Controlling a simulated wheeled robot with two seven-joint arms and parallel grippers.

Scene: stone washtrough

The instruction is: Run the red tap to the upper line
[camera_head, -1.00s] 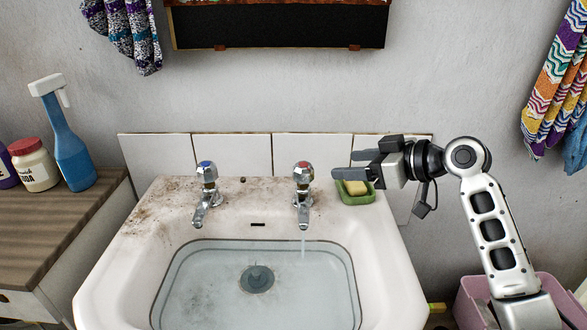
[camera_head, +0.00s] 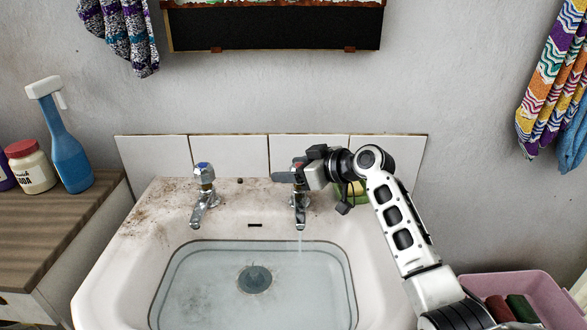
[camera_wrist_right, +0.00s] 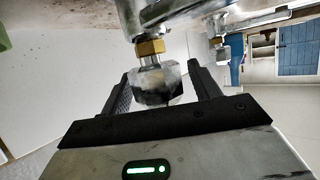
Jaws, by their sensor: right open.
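The red tap (camera_head: 300,213) is the right one of two chrome taps on the washbasin (camera_head: 130,248). A thin stream of water (camera_head: 300,243) falls from its spout. My right gripper (camera_head: 287,175) is at its top and hides most of the handle. In the wrist view the faceted handle (camera_wrist_right: 155,88) sits between the two open fingers (camera_wrist_right: 162,78), with gaps beside it. Clear water (camera_head: 205,278) stands in the basin over a dark plug (camera_head: 254,279). A dark line (camera_head: 185,250) runs round the wall near the water's edge; I cannot tell a second line clearly. My left gripper is out of view.
The blue tap (camera_head: 204,195) stands to the left. A green soap dish (camera_head: 350,197) is partly behind my right arm. A blue spray bottle (camera_head: 67,150) and a jar (camera_head: 31,170) stand on the wooden counter (camera_head: 45,225). A pink tub (camera_head: 535,290) is at lower right.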

